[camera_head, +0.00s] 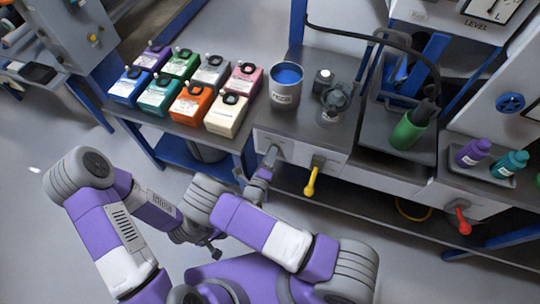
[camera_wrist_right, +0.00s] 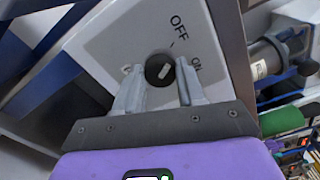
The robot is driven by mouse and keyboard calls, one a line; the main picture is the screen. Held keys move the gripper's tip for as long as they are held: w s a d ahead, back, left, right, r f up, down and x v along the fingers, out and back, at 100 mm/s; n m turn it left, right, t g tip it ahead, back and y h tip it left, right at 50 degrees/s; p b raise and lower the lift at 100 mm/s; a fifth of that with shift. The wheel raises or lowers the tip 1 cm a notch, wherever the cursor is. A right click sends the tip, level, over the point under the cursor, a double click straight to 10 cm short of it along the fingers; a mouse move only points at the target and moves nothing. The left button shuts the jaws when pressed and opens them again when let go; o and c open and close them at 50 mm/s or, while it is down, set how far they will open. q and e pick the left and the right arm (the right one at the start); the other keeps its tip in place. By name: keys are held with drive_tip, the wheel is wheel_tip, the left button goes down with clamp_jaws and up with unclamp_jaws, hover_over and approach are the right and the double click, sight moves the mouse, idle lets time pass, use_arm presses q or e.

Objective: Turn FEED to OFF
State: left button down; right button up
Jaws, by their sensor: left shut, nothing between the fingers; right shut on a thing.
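The knob (camera_wrist_right: 162,70) is a round black dial with a white pointer mark, on a pale panel (camera_wrist_right: 110,40) in the right wrist view. OFF is printed above it and ON to its upper right; a third mark is partly hidden by the left finger. The white mark lies slanted, not clearly at either word. My right gripper (camera_wrist_right: 158,92) is shut on the knob, one finger on each side. In the head view my right gripper (camera_head: 270,158) is at the front panel (camera_head: 325,157) under the bench, covering the knob. My left gripper (camera_head: 213,248) is shut and empty, low in front of the bench.
A yellow lever (camera_head: 311,181) hangs right of the right gripper, and a red lever (camera_head: 463,221) further right. A grey cup of blue (camera_head: 284,92) stands on the bench above. Colored boxes (camera_head: 190,103) fill the bench at left. Floor is free in front.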

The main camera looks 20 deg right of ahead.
drive_tip(key=o, duration=1.1)
drive_tip(key=shift+c, duration=0.2)
drive_tip(key=p+v, duration=0.1)
drive_tip(key=v, duration=0.6)
drive_tip(key=shift+s+a, duration=0.15)
drive_tip(key=shift+s, duration=0.15)
